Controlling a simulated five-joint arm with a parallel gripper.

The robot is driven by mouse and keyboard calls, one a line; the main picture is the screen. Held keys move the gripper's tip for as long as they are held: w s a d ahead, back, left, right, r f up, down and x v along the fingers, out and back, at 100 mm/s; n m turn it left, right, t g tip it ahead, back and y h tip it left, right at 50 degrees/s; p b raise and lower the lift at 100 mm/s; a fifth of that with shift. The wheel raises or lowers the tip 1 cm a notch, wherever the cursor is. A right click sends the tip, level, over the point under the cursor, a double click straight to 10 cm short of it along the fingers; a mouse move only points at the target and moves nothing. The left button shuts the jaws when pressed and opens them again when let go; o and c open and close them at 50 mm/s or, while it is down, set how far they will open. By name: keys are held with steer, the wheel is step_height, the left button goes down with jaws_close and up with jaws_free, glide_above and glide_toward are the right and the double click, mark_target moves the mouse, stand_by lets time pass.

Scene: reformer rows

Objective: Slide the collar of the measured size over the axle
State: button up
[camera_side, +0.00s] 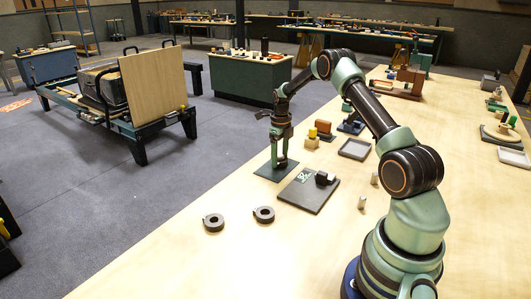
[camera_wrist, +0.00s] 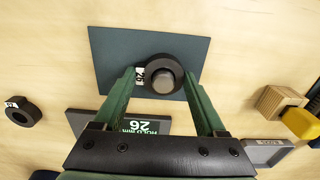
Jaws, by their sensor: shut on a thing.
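My gripper (camera_side: 282,163) is low over a dark plate (camera_side: 264,170). In the wrist view my gripper (camera_wrist: 160,75) has its two green fingers on either side of a black collar (camera_wrist: 152,63), which bears a small white number label, hard to read. The grey axle (camera_wrist: 163,83) shows in the collar's hole, above the dark plate (camera_wrist: 115,50). How far the collar sits down the axle cannot be told. A dark measuring board (camera_side: 312,199) lies beside the plate; its display (camera_wrist: 146,127) reads 26. Two loose dark collars, the left (camera_side: 213,222) and right (camera_side: 264,214), lie in front.
A wooden block with a yellow top (camera_side: 322,128) and a grey tray (camera_side: 355,149) stand beyond the plate. The table around the loose collars is clear.

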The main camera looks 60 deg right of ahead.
steer(key=shift+f, duration=0.15)
steer(key=o, duration=1.3)
steer(key=shift+c, duration=0.2)
step_height(320, 180, up, 12)
